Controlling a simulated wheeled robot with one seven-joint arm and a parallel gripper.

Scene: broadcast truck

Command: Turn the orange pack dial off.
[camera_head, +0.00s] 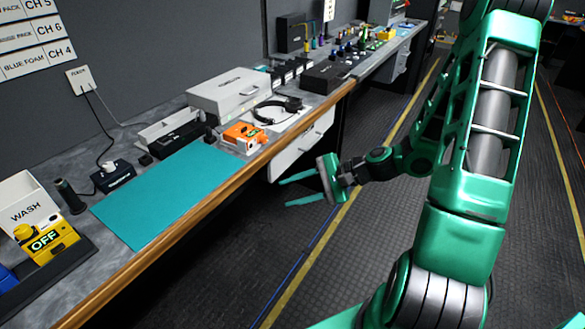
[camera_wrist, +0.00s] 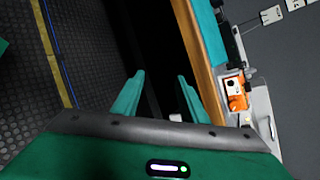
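An orange pack (camera_head: 243,137) sits on the grey bench near its wooden front edge, at the far end of the teal mat. It has a dial on top; its setting is too small to read. It also shows in the wrist view (camera_wrist: 236,92), right of my fingers, with a round dark dial on its face. My gripper (camera_head: 303,190) is open and empty over the aisle, in front of the bench and apart from the pack. Its two teal fingers also show spread in the wrist view (camera_wrist: 158,93).
The teal mat (camera_head: 165,190) is bare. A yellow pack (camera_head: 47,241) marked OFF stands on a dark tray at the near left. A headset (camera_head: 277,107) and a grey case (camera_head: 228,92) lie beyond the orange pack. The wooden bench edge (camera_head: 215,193) runs between my gripper and the pack.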

